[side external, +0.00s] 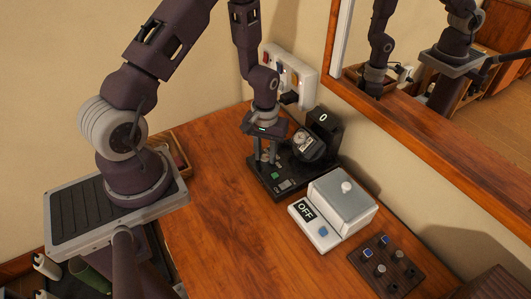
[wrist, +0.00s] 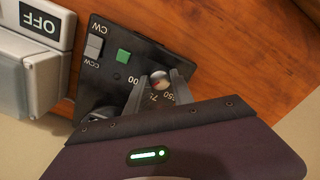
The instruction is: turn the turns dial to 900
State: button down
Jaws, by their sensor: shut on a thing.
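The black watch winder (side external: 290,185) stands on the wooden top, with a watch (side external: 305,145) on its holder and a small display (side external: 323,118) reading 0. In the wrist view its black base (wrist: 100,75) shows a green button (wrist: 123,56), a CW/CCW switch (wrist: 94,47) and a small round dial knob (wrist: 160,80). My gripper (wrist: 158,86) points down with its fingers closed on this knob, one finger on each side. Parts of printed numbers show around the knob; the fingers hide the rest. I cannot tell which number the dial points to.
A white-and-grey box (side external: 341,203) marked OFF stands right beside the winder. A dark panel with knobs (side external: 386,266) lies nearer the front right. A socket panel (side external: 290,72) is on the wall behind, and a mirror frame (side external: 420,135) is at right. The wooden top (side external: 235,235) is clear in front.

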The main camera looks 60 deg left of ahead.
jog(key=shift+m, duration=1.2)
jog(key=c, duration=1.1)
grip_release()
